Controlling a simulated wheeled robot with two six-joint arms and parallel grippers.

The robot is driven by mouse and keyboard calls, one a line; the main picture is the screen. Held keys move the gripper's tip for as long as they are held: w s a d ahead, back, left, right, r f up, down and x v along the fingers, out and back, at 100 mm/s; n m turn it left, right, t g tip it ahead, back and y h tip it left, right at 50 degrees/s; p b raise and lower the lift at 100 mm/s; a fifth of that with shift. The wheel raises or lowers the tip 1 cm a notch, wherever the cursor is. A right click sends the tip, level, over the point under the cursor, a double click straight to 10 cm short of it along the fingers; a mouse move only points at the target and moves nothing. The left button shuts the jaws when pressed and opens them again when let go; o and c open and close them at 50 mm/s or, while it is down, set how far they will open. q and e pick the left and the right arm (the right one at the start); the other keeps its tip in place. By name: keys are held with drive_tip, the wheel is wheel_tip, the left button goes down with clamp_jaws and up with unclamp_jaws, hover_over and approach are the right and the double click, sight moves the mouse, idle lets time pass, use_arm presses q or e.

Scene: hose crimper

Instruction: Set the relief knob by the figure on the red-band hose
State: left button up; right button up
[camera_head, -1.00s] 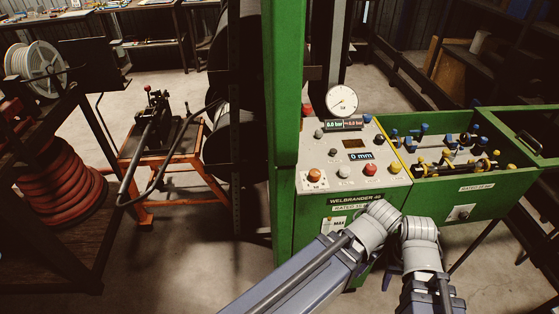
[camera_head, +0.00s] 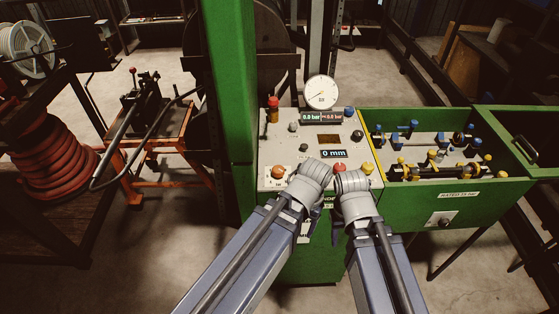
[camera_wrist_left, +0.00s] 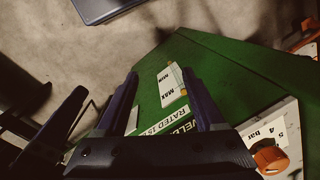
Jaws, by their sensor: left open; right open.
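The orange knob (camera_head: 278,172) sits at the panel's lower left. In the left wrist view this knob (camera_wrist_left: 270,160) stands beside a scale reading 4 bar and 5; I cannot tell its setting. A MIN/MAX plate (camera_wrist_left: 172,86) is on the cabinet front. My left gripper (camera_wrist_left: 160,76) is open and empty, over the floor and cabinet front. My right gripper (camera_head: 338,236) is low before the cabinet, mostly hidden by its wrist; its fingers are hard to make out. No red-band hose or figure on one can be made out.
The sloped panel (camera_head: 270,150) carries a round gauge (camera_head: 321,92), a 0 mm display (camera_head: 333,153), a red button (camera_head: 340,167) and a yellow button (camera_head: 367,168). A green tray (camera_head: 400,200) of fittings adjoins it. A green post (camera_head: 230,100) rises at left. Red hose (camera_head: 55,165) lies coiled far left.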

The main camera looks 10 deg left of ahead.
use_arm(q)
drive_tip(key=shift+o, duration=0.3)
drive_tip(key=w+a+r+n+p, duration=0.2)
drive_tip(key=w+r+p, duration=0.3)
drive_tip(key=w+r, duration=0.1)
drive_tip(key=shift+r, duration=0.4)
wheel_tip(320, 180, up, 8)
drive_tip(key=n+h+p, duration=0.1)
drive_tip(key=n+p, duration=0.3)
drive_tip(key=p, duration=0.4)
hover_over(278, 169)
drive_tip(key=shift+s+d, duration=0.15)
drive_tip(key=shift+d, duration=0.25)
drive_tip(key=shift+w+a+r+p, duration=0.2)
drive_tip(key=shift+a+p, duration=0.15)
drive_tip(key=shift+a, duration=0.05)
wheel_tip(278, 169, down, 8)
drive_tip(key=b, duration=0.8)
drive_tip(key=shift+c, duration=0.3)
clamp_jaws()
